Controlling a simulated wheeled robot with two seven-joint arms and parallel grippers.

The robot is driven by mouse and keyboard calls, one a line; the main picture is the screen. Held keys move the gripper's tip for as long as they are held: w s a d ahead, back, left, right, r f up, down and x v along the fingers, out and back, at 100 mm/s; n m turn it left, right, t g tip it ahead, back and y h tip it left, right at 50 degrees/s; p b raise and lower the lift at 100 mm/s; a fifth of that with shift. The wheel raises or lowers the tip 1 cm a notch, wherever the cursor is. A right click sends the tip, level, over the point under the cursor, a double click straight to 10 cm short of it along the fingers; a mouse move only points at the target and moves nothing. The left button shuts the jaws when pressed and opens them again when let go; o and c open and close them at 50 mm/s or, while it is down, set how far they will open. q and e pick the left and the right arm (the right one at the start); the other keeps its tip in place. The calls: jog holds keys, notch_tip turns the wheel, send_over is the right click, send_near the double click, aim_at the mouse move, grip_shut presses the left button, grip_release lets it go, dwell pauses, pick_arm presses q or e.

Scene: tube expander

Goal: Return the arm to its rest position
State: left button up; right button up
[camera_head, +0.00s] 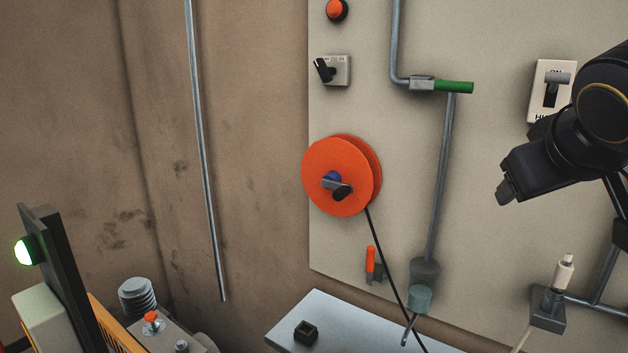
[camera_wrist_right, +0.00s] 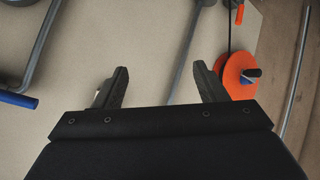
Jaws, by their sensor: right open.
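My right arm comes in from the right edge of the head view. Its gripper (camera_head: 506,190) points left and down, in front of the beige panel (camera_head: 480,150). In the right wrist view the two fingers of the right gripper (camera_wrist_right: 160,85) stand wide apart with nothing between them. Only the panel and a grey pipe (camera_wrist_right: 187,55) show behind the gap. My left gripper is not in the head view.
An orange reel (camera_head: 335,180) with a black cable hangs on the panel. A green-handled valve (camera_head: 454,87), a rotary switch (camera_head: 334,70), an orange button (camera_head: 337,9) and a lever switch (camera_head: 548,85) are nearby. A grey bench (camera_head: 340,330) stands below; a green-lit machine (camera_head: 50,270) stands lower left.

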jog(key=s+a+f+m+g+y, duration=0.1)
jog(key=s+f, duration=0.4)
jog(key=f, duration=0.8)
jog(key=s+a+f+m+g+y+b, duration=0.1)
jog(key=s+a+f+y, duration=0.2)
jog(key=f, duration=1)
jog(key=s+a+f+m+g+y+b, duration=0.1)
jog(key=s+a+f+g+y, duration=0.1)
jog(key=s+f, duration=0.6)
notch_tip(320, 180, down, 5)
jog(key=shift+a+f+y, duration=0.2)
jog(key=shift+a+y, duration=0.3)
jog(key=shift+y, duration=0.3)
